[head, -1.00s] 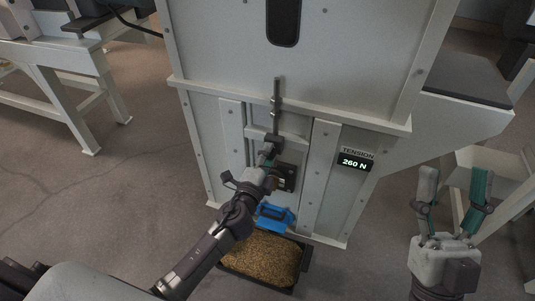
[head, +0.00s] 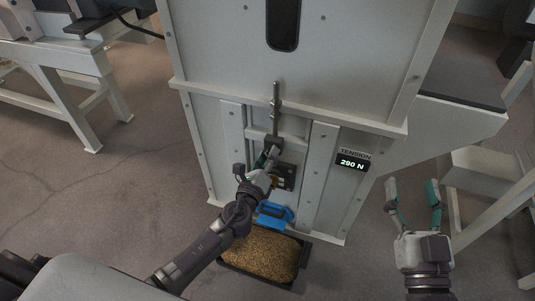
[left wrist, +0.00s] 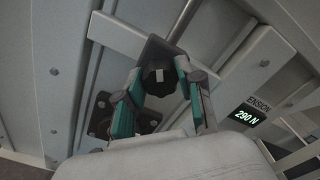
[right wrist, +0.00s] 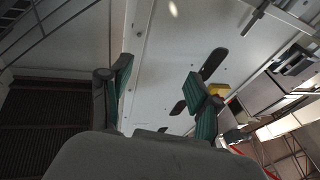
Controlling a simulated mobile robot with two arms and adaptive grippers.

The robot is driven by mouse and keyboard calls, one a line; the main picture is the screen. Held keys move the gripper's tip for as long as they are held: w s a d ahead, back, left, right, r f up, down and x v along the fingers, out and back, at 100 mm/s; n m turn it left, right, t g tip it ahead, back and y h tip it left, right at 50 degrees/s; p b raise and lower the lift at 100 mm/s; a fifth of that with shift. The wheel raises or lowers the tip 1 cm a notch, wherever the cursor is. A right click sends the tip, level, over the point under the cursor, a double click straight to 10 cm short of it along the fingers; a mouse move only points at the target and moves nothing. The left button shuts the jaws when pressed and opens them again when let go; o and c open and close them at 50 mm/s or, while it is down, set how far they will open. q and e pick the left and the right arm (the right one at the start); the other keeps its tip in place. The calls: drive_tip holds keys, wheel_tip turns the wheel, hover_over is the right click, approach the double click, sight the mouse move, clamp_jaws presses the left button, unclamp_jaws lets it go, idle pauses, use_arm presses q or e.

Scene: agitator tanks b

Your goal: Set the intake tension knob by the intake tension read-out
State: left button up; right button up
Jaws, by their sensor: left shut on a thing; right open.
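The intake tension knob (left wrist: 160,78) is black with a pale mark, at the foot of a vertical threaded rod (head: 276,105) on the machine's front. My left gripper (head: 267,158) is shut on the knob; in the left wrist view its fingers (left wrist: 157,88) are on either side of it. In the head view the gripper mostly hides the knob. The tension read-out (head: 352,163) shows 290 N, right of the knob; it also shows in the left wrist view (left wrist: 246,116). My right gripper (head: 413,192) is open and empty, right of the machine.
A blue-handled item (head: 273,215) is below the knob, above a black tray (head: 237,267) of grain on the floor. Raised upright rails (head: 318,175) flank the knob. A white frame (head: 485,200) stands right of my right gripper.

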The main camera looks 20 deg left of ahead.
use_arm(q)
drive_tip(key=shift+f+m+p, duration=0.1)
drive_tip(key=shift+m+p, duration=0.25)
drive_tip(key=shift+m, duration=0.85)
use_arm(e)
drive_tip(key=shift+w+d+f+g+h, duration=0.15)
drive_tip(key=shift+f+g, duration=0.45)
drive_tip(key=shift+f, duration=0.3)
drive_tip(key=shift+d+f+g+h, duration=0.1)
drive_tip(key=shift+f+g+h, duration=0.05)
drive_tip(key=shift+f+g, duration=0.6)
drive_tip(key=shift+f, duration=0.1)
use_arm(q)
drive_tip(key=o, duration=1.2)
drive_tip(key=shift+c, duration=0.2)
use_arm(e)
drive_tip(key=shift+t, duration=0.25)
use_arm(q)
drive_tip(key=s, duration=1.2)
drive_tip(key=shift+a, duration=0.2)
